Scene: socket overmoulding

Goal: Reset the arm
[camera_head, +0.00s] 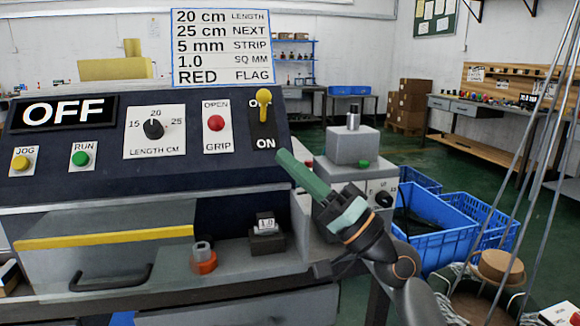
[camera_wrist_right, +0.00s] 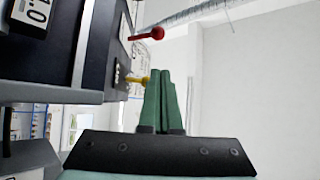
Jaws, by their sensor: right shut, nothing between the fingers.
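My right gripper (camera_head: 283,158) has green fingers and reaches up and left toward the right end of the dark control panel (camera_head: 185,180). The fingers are together with nothing between them. My left gripper is not in view.
The panel carries an OFF sign (camera_head: 62,113), a length dial (camera_head: 153,129), a red GRIP button (camera_head: 216,123) and a green RUN button (camera_head: 81,158). A grey machine (camera_head: 352,145) stands just behind my right gripper. Blue crates (camera_head: 440,225) stand on the floor at right.

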